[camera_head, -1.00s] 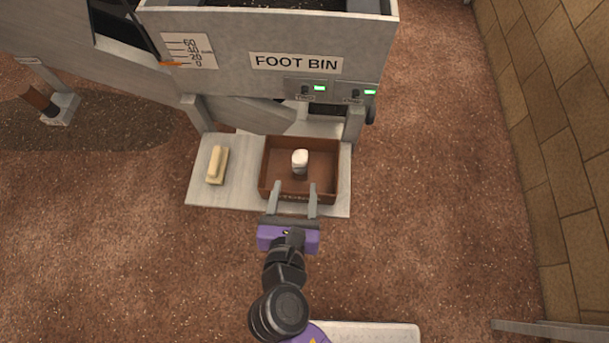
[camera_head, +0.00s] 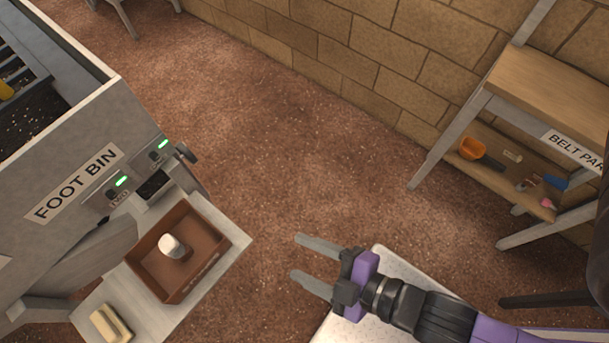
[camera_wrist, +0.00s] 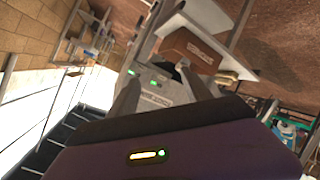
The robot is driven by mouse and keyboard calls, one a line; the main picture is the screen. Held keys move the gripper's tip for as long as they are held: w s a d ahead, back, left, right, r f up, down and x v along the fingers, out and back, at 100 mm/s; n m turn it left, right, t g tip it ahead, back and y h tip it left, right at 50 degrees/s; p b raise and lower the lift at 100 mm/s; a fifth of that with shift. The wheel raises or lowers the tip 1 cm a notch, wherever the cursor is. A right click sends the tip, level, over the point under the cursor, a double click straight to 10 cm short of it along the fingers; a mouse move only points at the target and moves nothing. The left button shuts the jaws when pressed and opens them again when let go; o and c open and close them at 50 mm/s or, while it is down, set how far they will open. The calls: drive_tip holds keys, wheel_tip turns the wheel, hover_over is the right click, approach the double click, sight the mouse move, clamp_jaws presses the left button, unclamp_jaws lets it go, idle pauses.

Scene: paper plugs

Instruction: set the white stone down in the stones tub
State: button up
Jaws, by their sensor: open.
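The white stone (camera_head: 172,246) stands inside the brown stones tub (camera_head: 217,255), near its middle, in the head view. The tub rests on a pale board below the foot bin. My gripper (camera_head: 305,264) is open and empty, to the right of the tub and clear of it, over the floor. In the wrist view, the tub (camera_wrist: 199,50) shows beyond the open fingers, with the stone (camera_wrist: 182,63) small at its edge. The lettering on the tub's front wall is too small to read.
The foot bin (camera_head: 105,160) with green lights stands at the left. A cream block (camera_head: 110,324) lies on the pale board (camera_head: 150,318) beside the tub. A wooden shelf unit (camera_head: 550,90) with small items stands at the right. Floor between is clear.

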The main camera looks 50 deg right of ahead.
drive_tip(key=s+d+r+m+t+h, duration=0.1)
drive_tip(key=s+d+r+m, duration=0.3)
drive_tip(key=d+r+m, duration=0.4)
drive_tip(key=shift+s+r+m+t+h, duration=0.2)
drive_tip(key=shift+r+m+t+h, duration=0.25)
drive_tip(key=shift+m, duration=0.45)
drive_tip(key=shift+f, duration=0.15)
idle(0.8)
